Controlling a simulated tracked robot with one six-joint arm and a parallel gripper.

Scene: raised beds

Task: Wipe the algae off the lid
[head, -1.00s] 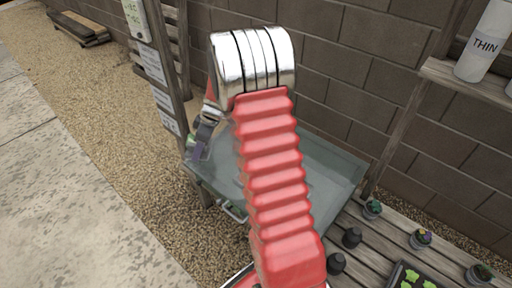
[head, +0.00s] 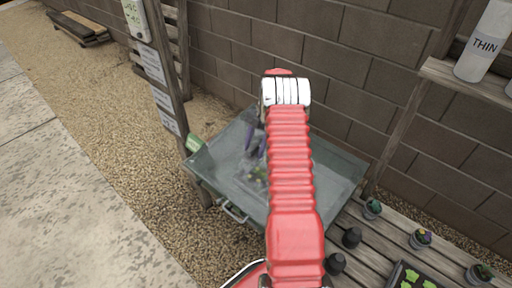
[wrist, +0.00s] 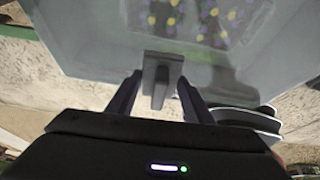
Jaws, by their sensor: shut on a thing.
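The lid (head: 330,165) is a grey-green, see-through panel on a low frame by the wall. It also fills the upper wrist view (wrist: 90,35), with yellow and purple flowers blurred behind it. My gripper (head: 253,146) is over the lid's back-middle part, left of my red arm. In the wrist view my gripper (wrist: 158,90) is shut on a grey, flat-ended tool (wrist: 160,75), held against or just above the lid; I cannot tell contact. A green piece or patch (head: 196,143) shows at the lid's left corner. My arm hides part of the lid. No algae edge is clear.
A wooden post (head: 170,75) with labels stands left of the lid. A block wall (head: 350,60) is behind. A slatted bench (head: 385,245) with small pots and a seedling tray is at lower right. A white bottle (head: 483,45) stands on a shelf. Gravel lies left.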

